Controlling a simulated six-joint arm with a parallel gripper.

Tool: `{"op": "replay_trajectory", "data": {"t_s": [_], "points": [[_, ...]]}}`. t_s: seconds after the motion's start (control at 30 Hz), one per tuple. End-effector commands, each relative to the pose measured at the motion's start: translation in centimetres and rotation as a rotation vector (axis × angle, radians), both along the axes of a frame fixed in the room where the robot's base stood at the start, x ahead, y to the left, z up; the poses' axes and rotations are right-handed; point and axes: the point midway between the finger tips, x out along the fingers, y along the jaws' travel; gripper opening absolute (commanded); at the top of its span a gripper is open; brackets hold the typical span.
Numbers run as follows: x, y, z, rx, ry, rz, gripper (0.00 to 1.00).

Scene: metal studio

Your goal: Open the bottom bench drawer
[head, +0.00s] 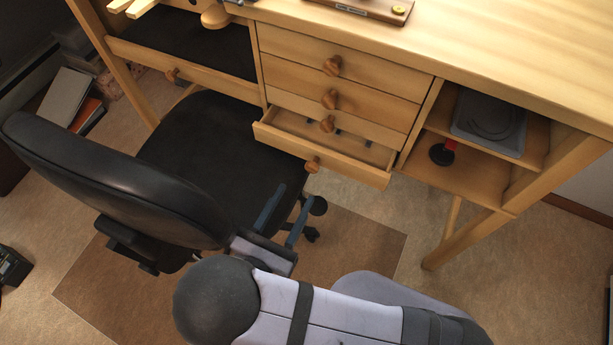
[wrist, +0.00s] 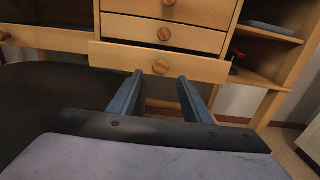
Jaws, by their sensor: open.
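The bottom drawer (head: 330,152) of the wooden bench is pulled partly out, and its inside shows from above with a few small dark items in it. Its front (wrist: 110,53) with a round wooden knob (wrist: 160,67) faces me in the wrist view. The knob also shows in the head view (head: 312,165). My gripper (wrist: 161,78) is open and empty. Its two blue-grey fingers point toward the drawer front, one on each side of the knob's line in the wrist view. In the head view the fingertips (head: 294,191) appear short of the knob, apart from it.
Closed drawers (head: 300,77) with knobs sit above. A black office chair (head: 120,180) stands close on the left, its seat near my fingers. Open shelves (head: 475,175) with a grey case (head: 490,122) are on the right.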

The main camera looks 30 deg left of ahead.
Motion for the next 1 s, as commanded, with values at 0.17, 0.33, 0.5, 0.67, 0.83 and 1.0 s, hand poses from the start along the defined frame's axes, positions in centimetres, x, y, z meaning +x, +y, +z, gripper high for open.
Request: {"op": "replay_trajectory", "data": {"t_s": [0.17, 0.33, 0.5, 0.67, 0.83, 1.0], "points": [[0.6, -0.1, 0.1, 0.000, 0.000, -0.004, 0.44], [2.4, -0.2, 0.0, -0.001, 0.000, -0.007, 0.44], [4.7, -0.2, 0.0, 0.000, 0.001, -0.008, 0.44], [6.4, -0.2, 0.0, 0.001, 0.001, -0.007, 0.44], [7.3, -0.1, 0.0, 0.000, 0.001, -0.005, 0.44], [7.4, -0.1, 0.0, 0.000, 0.001, -0.003, 0.44]]}}
